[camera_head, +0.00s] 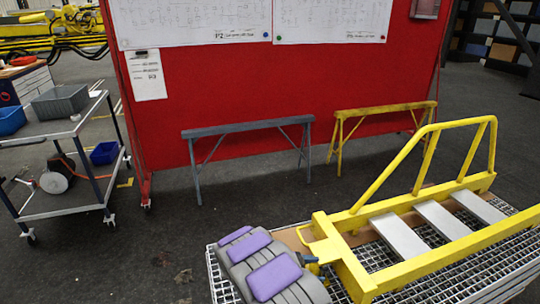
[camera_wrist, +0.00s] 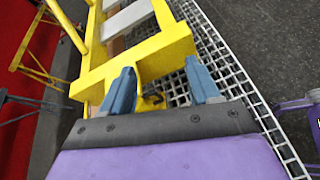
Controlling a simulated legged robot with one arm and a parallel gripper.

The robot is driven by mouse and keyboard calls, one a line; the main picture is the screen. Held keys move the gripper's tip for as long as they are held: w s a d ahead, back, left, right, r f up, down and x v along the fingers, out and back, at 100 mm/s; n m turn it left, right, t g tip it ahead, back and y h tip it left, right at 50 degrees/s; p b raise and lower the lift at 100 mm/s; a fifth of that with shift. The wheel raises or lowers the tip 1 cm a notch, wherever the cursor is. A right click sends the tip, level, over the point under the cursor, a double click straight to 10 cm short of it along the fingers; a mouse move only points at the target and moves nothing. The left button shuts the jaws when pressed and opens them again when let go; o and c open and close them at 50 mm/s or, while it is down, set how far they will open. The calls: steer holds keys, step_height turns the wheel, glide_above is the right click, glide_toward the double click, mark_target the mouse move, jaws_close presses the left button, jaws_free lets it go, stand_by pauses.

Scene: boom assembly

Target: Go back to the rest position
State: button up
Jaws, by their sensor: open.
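My gripper (camera_head: 313,263) is at the lower middle of the head view, at the near left end of the yellow boom frame (camera_head: 362,285). In the wrist view its two blue-grey fingers (camera_wrist: 162,88) are spread apart. The yellow frame (camera_wrist: 165,50) fills the space beyond them, and a small dark loop shows between the fingers. I cannot tell whether a finger touches the frame. The frame lies on a metal grating (camera_head: 395,252), with grey steps across it and a raised yellow rail. My arm's purple pads hide part of the grating.
A red board (camera_head: 230,95) with drawings stands behind. A grey trestle (camera_head: 250,126) and a yellow trestle (camera_head: 385,112) stand before it. A cart (camera_head: 75,130) with bins stands at left. Dark floor (camera_head: 150,250) is free between cart and grating.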

steer(key=s+d+r+m+g+y, duration=0.25)
steer(key=s+d+r+m, duration=0.2)
steer(key=s+r, duration=0.45)
steer(key=s+d+r+m+g+y, duration=0.2)
steer(key=s+d+r+m+g, duration=0.3)
steer(key=s+r, duration=0.4)
steer(key=s+a+r+m+y, duration=0.2)
steer(key=s+a, duration=0.1)
steer(key=s, duration=0.5)
steer(key=s+a+r+m+t+y, duration=0.1)
steer(key=s+a+r+m+y, duration=0.1)
steer(key=s, duration=0.5)
steer(key=s+a+r+m+t+y, duration=0.1)
steer(key=s+a+m+y, duration=0.3)
steer(key=s, duration=0.4)
steer(key=shift+s+a+r, duration=0.35)
steer(key=shift+a+r, duration=0.05)
steer(key=shift+a, duration=0.05)
